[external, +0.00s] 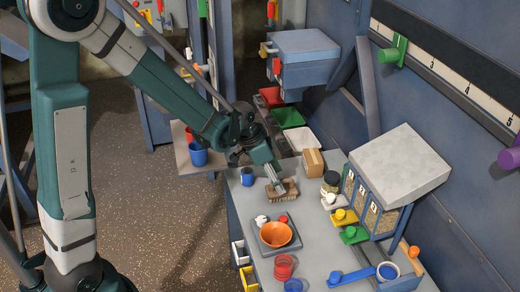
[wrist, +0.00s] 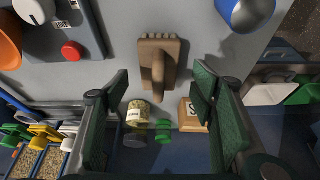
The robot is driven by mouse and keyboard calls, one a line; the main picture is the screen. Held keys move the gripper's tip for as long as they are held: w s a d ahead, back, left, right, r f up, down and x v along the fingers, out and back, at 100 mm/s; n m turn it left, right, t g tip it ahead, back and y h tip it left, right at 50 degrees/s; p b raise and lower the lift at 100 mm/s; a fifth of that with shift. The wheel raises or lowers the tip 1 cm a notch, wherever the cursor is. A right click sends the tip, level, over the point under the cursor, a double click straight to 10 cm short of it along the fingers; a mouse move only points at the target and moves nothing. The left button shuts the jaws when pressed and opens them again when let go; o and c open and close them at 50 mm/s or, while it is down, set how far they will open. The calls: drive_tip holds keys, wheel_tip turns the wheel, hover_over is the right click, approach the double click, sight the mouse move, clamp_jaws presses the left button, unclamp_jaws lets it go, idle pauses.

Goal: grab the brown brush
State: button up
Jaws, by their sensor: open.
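The brown brush (external: 288,187) lies on the grey tabletop, with its bristles showing along one edge. In the wrist view the brush (wrist: 157,50) is near the top centre, and its handle extends down the picture between my fingers. My gripper (external: 280,190) is open, just above the brush in the external view and partly covering it. In the wrist view my gripper (wrist: 161,82) shows a green-padded finger on each side of the handle, with gaps at both sides. I cannot tell whether the fingers are at the handle's height.
A blue cup (external: 247,177) stands left of the brush. An orange bowl (external: 275,234) sits on a scale (external: 262,246) in front. A cardboard box (external: 313,162) and a jar (external: 330,182) stand behind and right. Grain dispensers (external: 365,205) line the right side.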

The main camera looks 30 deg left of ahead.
drive_tip(key=shift+b+x, duration=0.55)
drive_tip(key=shift+x, duration=1.5)
drive_tip(key=shift+d, duration=0.1)
drive_tip(key=c, duration=1.1)
drive_tip(key=shift+o, duration=0.2)
drive_tip(key=shift+r, duration=0.15)
drive_tip(key=shift+r+p, duration=1.35)
drive_tip(key=shift+r, duration=3.55)
